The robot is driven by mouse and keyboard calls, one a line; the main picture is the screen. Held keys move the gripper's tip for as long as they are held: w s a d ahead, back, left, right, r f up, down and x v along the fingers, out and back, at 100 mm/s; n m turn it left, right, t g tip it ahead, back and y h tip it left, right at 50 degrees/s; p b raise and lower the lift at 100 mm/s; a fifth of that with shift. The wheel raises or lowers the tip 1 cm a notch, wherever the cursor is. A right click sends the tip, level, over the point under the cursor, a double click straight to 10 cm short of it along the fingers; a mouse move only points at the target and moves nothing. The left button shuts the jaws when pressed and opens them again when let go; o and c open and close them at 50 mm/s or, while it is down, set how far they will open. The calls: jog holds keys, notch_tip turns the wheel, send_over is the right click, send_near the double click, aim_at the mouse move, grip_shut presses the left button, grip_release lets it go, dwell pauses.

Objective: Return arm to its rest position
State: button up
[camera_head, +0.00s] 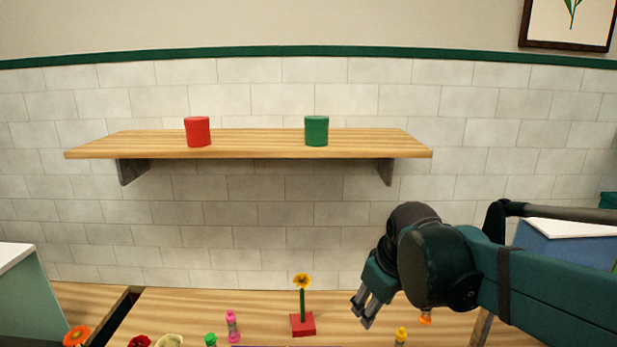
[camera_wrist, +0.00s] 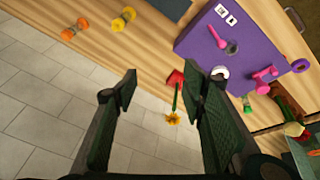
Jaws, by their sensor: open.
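My gripper (camera_head: 362,309) hangs over the right part of the wooden counter, its fingers pointing down. In the wrist view my gripper (camera_wrist: 163,92) is open, with two dark fingers apart and nothing held between them. A yellow flower (camera_head: 302,281) stands upright on a green stem in a red base (camera_head: 302,324), left of my gripper and apart from it. The yellow flower (camera_wrist: 173,119) also shows beyond the fingertips in the wrist view.
A shelf (camera_head: 260,145) holds a red cup (camera_head: 197,131) and a green cup (camera_head: 316,130). A pink item (camera_head: 232,326), a yellow item (camera_head: 401,336) and an orange item (camera_head: 425,318) are on the counter. A purple panel (camera_wrist: 210,52) lies beyond the fingers.

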jog(key=s+d+f+m+t+b, duration=0.1)
jog(key=s+d+f+m, duration=0.2)
jog(key=s, duration=0.4)
jog(key=s+d+f+m+t+b, duration=0.1)
jog(key=s+d+f+m+b, duration=0.1)
jog(key=s, duration=0.5)
jog(key=shift+s+d+f+m+t+h, duration=0.35)
jog(key=shift+d+f+m, duration=0.35)
jog(key=shift+f+m, duration=0.25)
jog(key=shift+w, duration=0.1)
